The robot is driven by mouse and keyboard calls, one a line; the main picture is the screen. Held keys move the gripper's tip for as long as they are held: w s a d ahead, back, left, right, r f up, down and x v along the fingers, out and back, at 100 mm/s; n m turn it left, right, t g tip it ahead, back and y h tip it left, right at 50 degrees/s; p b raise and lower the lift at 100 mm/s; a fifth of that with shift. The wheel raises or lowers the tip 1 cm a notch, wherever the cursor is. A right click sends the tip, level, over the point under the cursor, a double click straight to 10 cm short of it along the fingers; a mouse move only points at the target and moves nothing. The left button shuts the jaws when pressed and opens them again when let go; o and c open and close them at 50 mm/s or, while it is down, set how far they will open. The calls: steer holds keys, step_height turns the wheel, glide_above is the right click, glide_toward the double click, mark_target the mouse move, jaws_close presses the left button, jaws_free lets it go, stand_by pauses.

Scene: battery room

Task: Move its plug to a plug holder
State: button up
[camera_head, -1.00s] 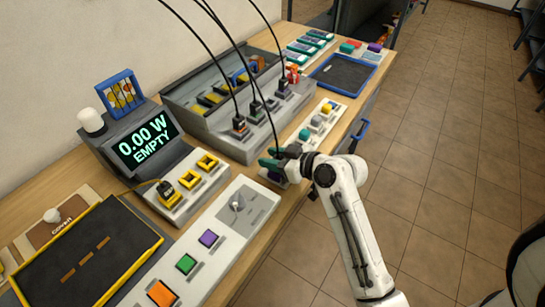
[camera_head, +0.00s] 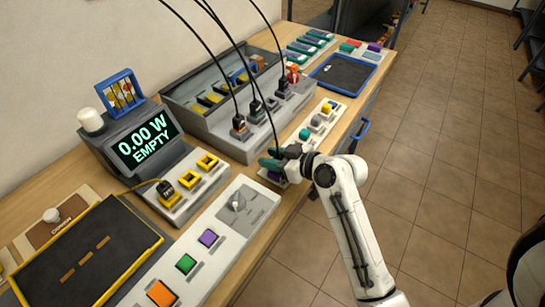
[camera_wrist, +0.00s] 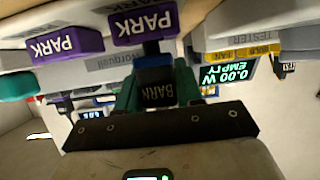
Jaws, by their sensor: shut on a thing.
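My gripper (camera_head: 274,160), with green fingers, is at the near edge of the bench. In the wrist view my gripper (camera_wrist: 158,90) is shut on a dark plug (camera_wrist: 157,94) marked BARN. A black cable (camera_head: 268,115) runs from above down to the gripper. Two purple blocks (camera_wrist: 68,44) marked PARK show close to the plug. One purple block (camera_head: 274,178) shows partly below my gripper in the head view, the rest hidden. I cannot tell whether the plug touches a PARK block.
A white strip with teal (camera_head: 305,134), grey and yellow blocks lies beyond my gripper. A grey console (camera_head: 215,130) holds other cabled plugs. A tester display (camera_head: 148,148) reads 0.00 W EMPTY. A panel with orange, green and purple blocks (camera_head: 208,237) lies nearer. Floor is clear at right.

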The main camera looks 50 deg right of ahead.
steer(key=shift+f+b, duration=0.35)
steer(key=shift+f, duration=0.15)
steer(key=o, duration=0.7)
steer(key=shift+o, duration=0.2)
steer(key=shift+p+v, duration=1.4)
steer(key=shift+v, duration=4.05)
